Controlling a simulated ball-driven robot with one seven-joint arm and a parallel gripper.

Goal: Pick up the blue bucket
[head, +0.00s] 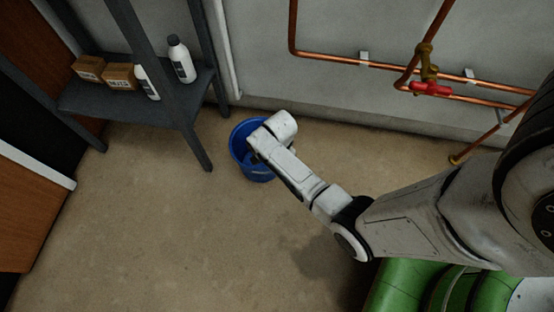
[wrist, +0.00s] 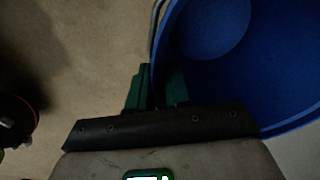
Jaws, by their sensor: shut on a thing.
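The blue bucket (head: 236,151) stands upright on the floor by the back wall, just right of the shelf's legs. My arm reaches over it from the right, and my wrist hides part of its opening and right side. In the wrist view the bucket (wrist: 283,65) fills the upper right, and I look into its empty-looking inside. My gripper (wrist: 156,88) has its two green fingers on either side of the bucket's left wall near the rim, shut on it. A thin grey curve, perhaps the handle, runs along that rim. In the head view the fingers are hidden.
A dark metal shelf (head: 172,108) with cardboard boxes (head: 121,77) and white bottles (head: 181,60) stands close left of the bucket. Copper pipes (head: 330,56) with a red-handled valve (head: 431,88) run along the wall. The floor (head: 150,235) in front is clear.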

